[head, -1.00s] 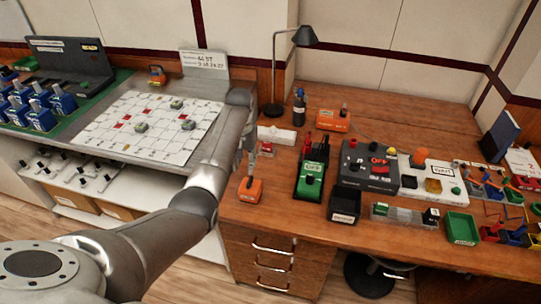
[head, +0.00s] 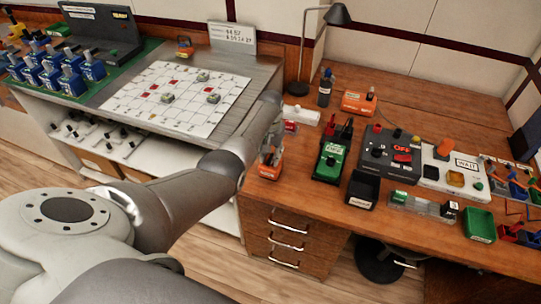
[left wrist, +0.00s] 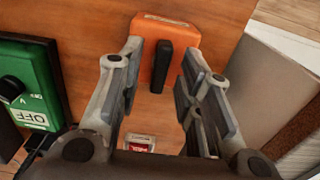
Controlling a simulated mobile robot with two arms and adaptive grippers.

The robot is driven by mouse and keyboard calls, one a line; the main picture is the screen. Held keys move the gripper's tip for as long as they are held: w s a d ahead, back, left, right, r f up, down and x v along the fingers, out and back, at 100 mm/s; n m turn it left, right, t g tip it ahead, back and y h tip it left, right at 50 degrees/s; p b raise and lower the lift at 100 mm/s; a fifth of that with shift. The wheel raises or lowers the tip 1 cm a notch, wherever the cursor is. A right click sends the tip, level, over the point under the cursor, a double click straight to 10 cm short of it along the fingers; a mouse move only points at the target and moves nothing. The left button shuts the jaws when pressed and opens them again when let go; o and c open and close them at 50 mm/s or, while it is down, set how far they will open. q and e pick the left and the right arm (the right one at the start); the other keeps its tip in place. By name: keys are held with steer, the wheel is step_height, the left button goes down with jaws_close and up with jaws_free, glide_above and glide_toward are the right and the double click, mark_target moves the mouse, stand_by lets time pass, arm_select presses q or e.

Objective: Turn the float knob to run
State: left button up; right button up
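A small orange box (head: 270,168) with a black knob stands at the left front corner of the wooden desk. In the left wrist view the orange box (left wrist: 165,45) shows its upright black knob (left wrist: 164,66) between my finger pads, with gaps on both sides. I cannot read the lettering on the box, so I cannot tell whether this is the float knob. My left gripper (head: 269,150) is open over this box, partly hiding it; its parted fingers show in the left wrist view (left wrist: 158,88). My right gripper is not in view.
A green device (head: 331,160) with a dial stands right of the orange box; the left wrist view shows it marked OFF. The desk's front edge is close.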

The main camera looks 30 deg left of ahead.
arm_select(q)
steer(key=shift+f, duration=0.1)
steer(key=shift+c, duration=0.3)
jaws_close()
